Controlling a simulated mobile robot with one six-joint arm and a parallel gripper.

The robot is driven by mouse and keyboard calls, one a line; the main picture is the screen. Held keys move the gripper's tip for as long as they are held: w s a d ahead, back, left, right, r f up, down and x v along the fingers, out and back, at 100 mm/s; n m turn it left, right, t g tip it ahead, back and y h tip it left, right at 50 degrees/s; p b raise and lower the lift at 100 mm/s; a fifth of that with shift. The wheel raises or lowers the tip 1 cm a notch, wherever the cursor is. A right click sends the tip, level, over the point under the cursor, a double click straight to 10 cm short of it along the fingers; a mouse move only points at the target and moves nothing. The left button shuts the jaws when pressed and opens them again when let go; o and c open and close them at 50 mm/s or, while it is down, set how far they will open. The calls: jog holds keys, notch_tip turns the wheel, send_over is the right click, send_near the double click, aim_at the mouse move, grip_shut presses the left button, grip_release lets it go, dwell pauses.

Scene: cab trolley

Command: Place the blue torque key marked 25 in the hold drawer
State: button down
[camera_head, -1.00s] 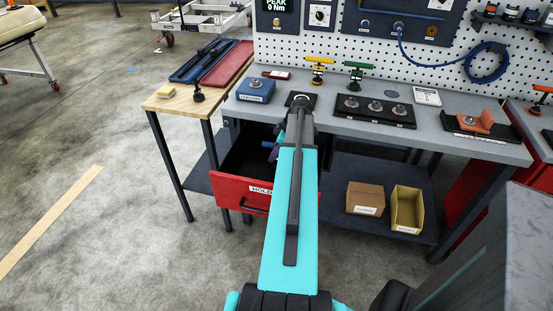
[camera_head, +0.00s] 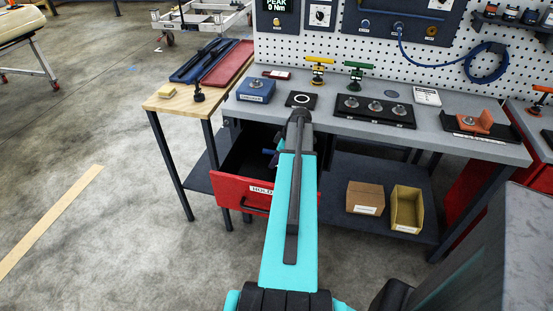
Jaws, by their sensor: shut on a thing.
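The hold drawer (camera_head: 232,188) is red, with a white label reading HOLD on its front. It is pulled out under the left part of the grey bench. A blue handle end, taken as the blue torque key (camera_head: 268,152), shows just left of my arm, over the drawer's dark interior. My gripper (camera_head: 276,159) shows only as a small dark part beside the arm and is shut on the key. My arm hides the fingertips and most of the key, so the 25 mark and any contact with the drawer floor cannot be seen.
Yellow (camera_head: 318,68) and green (camera_head: 357,75) T-handled keys stand on the grey bench (camera_head: 345,128). A blue box (camera_head: 256,90) and a black pad with a white ring (camera_head: 301,100) sit above the drawer. Two bins (camera_head: 365,197) stand on the lower shelf, right of my arm.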

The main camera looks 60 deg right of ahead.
jog(key=c, duration=1.6)
grip_release()
jog(key=shift+r, duration=0.2)
jog(key=shift+b+v, duration=0.9)
jog(key=shift+v, duration=5)
jog(key=shift+r, duration=0.1)
